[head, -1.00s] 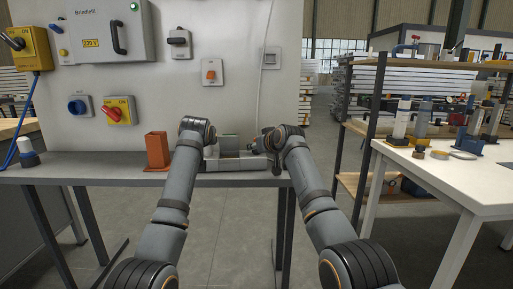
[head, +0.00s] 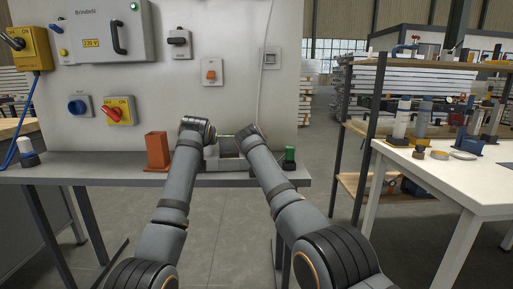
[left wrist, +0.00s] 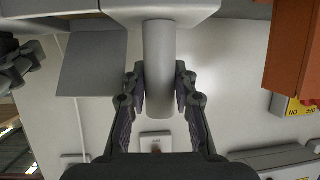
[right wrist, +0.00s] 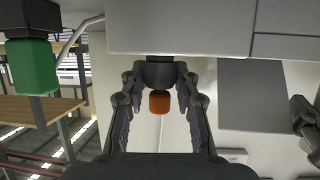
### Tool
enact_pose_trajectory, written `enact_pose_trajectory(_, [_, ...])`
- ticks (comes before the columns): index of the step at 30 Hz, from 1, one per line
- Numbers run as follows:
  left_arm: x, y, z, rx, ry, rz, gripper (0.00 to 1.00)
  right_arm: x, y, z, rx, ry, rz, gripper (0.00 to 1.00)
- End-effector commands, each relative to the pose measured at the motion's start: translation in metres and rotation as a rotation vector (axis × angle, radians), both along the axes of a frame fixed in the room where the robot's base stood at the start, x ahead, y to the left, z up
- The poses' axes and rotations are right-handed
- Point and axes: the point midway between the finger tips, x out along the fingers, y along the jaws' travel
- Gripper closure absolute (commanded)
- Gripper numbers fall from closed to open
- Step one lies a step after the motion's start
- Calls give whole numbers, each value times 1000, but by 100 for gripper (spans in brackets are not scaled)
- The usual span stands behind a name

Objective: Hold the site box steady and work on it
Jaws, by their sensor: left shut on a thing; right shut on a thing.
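The site box (head: 228,164), pale grey, sits on the bench against the white panel, partly hidden by my arms in the head view. It also shows in the right wrist view (right wrist: 182,30). A flat grey plate (left wrist: 92,63) stands out from it. My left gripper (left wrist: 158,80) is shut on a grey cylinder (left wrist: 158,50) at the box's side. My right gripper (right wrist: 160,78) is shut on a dark round piece with an orange end (right wrist: 159,102) beside the box. Both gripper tips are hidden in the head view.
A green-topped piece (head: 290,155) stands on the bench (head: 90,174) to the right of the box. An orange block (head: 156,150) stands to the left. Switches and a grey cabinet (head: 98,30) are on the panel behind. A white table (head: 470,185) stands at the right.

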Motion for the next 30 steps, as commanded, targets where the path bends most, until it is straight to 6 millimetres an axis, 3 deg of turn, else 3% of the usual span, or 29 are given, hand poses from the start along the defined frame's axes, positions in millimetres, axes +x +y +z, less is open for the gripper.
enact_pose_trajectory(12, [0, 0, 3, -2, -5, 1, 100, 0, 0, -1, -2, 1, -9, 100])
enact_pose_trajectory(13, [0, 0, 3, -2, -5, 1, 100, 0, 0, -1, -2, 1, -9, 68])
enact_pose_trajectory(18, [0, 0, 3, -2, -5, 1, 100, 0, 0, -1, -2, 1, -9, 45])
enact_pose_trajectory(30, [0, 0, 2, -2, -4, 1, 100, 0, -1, -1, 3, 3, 13, 45])
